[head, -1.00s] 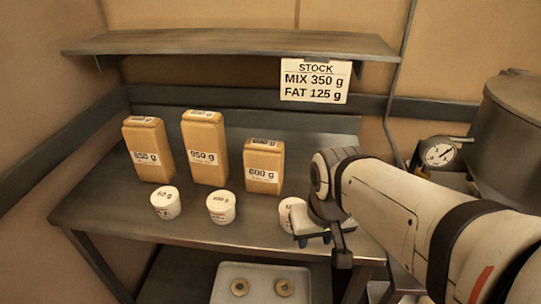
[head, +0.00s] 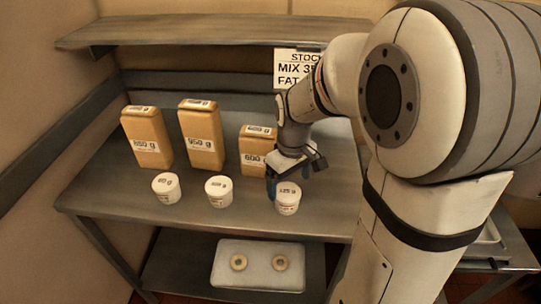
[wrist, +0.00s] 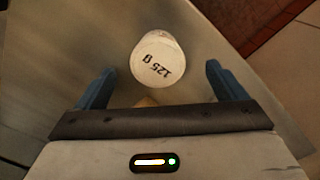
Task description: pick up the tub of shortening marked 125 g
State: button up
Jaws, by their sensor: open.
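The white tub marked 125 g (head: 288,198) stands upright on the steel table, rightmost of three tubs. In the wrist view the same tub (wrist: 158,62) shows its lid and print, centred just beyond the fingertips. My gripper (head: 285,182) is right above and behind it, pointing down. In the wrist view my gripper (wrist: 160,85) has its two blue fingers wide apart, with nothing between them. Whether the fingers are level with the tub, I cannot tell.
Two more tubs, left (head: 166,188) and middle (head: 219,191), stand to the left. Brown bags of 850 g (head: 147,138), 950 g (head: 202,138) and 600 g (head: 256,155) stand behind. A tray with two rings (head: 258,266) lies below. The stock sign (head: 290,70) is partly hidden.

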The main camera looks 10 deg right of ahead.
aim_at(287, 191)
jog(key=shift+w+f, duration=0.25)
jog(key=shift+w, duration=0.15)
jog(key=shift+f, duration=0.35)
jog(key=f, duration=0.4)
jog(key=f+p, duration=0.1)
jog(key=f, duration=0.2)
jog(key=shift+w, duration=0.3)
jog(key=c, duration=1.1)
